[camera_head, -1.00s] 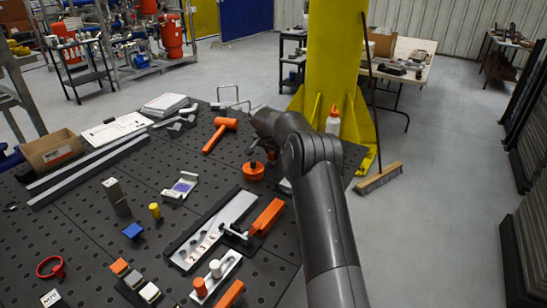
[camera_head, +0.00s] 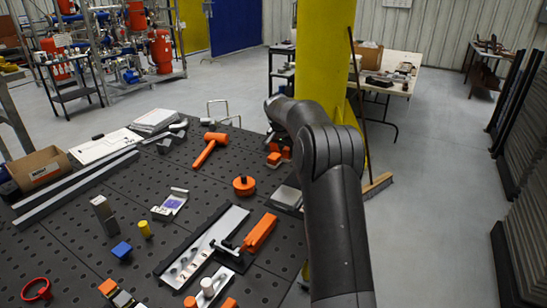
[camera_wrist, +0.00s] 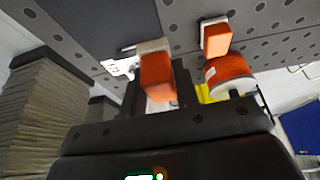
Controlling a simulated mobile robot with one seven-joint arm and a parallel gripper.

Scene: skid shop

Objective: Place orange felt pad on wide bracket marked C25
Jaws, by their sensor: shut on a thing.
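My gripper (camera_head: 277,145) is at the far right edge of the dark table, partly hidden by my arm. In the wrist view my gripper (camera_wrist: 156,95) is shut on an orange block (camera_wrist: 157,75), which I take for the orange felt pad. A pale piece (camera_wrist: 152,46) shows right behind the block; I cannot tell whether they touch. A white plate with dark marks (camera_wrist: 118,66) is beside it, too blurred to read. A second orange block (camera_wrist: 216,38) on a white base is nearby.
A toggle clamp with orange handle (camera_head: 259,232) and a numbered plate (camera_head: 208,245) are nearer. The yellow column (camera_head: 323,60) stands just behind the table edge.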

